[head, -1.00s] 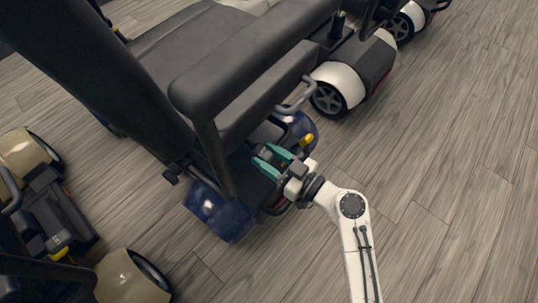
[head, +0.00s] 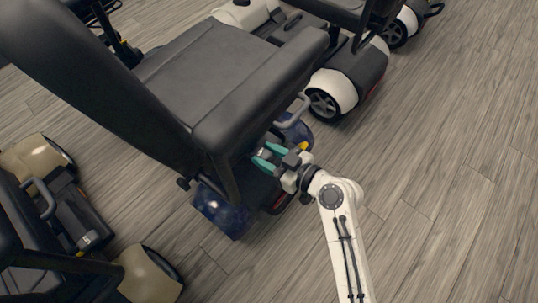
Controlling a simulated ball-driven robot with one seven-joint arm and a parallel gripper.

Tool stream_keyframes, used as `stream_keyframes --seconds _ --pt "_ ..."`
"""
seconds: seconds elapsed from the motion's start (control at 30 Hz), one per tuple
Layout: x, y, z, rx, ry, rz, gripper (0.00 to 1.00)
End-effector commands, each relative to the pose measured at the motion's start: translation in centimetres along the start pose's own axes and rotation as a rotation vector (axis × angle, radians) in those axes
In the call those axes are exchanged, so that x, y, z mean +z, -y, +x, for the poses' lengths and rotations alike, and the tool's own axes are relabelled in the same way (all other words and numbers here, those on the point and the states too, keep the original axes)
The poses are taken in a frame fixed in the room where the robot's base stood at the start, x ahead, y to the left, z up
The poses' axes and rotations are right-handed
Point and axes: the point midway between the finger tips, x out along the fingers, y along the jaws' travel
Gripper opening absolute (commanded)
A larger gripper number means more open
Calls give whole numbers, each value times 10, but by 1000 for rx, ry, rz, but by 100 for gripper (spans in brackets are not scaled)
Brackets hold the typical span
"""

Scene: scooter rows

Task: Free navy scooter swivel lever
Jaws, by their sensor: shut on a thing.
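The navy scooter (head: 222,212) stands in the middle of the head view. Its dark blue body shows below the black seat (head: 205,75), which is turned at an angle over it. My gripper (head: 264,156), with teal fingers, reaches in low under the seat's near edge from the right. The fingers are closed around a small part, the swivel lever, of which only a light bit shows between them. The rest of the lever is hidden by the fingers and the seat.
A grey loop handle (head: 293,110) and a yellow part (head: 303,146) are close to my gripper. A white scooter (head: 343,82) stands behind at the upper right. A tan scooter (head: 148,275) is at the lower left. The wooden floor on the right is clear.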

Motion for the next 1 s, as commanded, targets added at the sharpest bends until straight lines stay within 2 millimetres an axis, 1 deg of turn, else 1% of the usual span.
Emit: stream_keyframes --seconds 0.03,0.2,0.67,0.7,0.9,1.0 --pt "-9 0 1 0 -9 -4 0" --pt "-15 0 2 0 -11 -4 0" --pt "-17 -1 3 0 -13 -5 0" --pt "-17 -1 3 0 -14 -6 45" --pt "-15 0 2 0 -10 -4 64" --pt "-14 0 2 0 -8 -3 64"
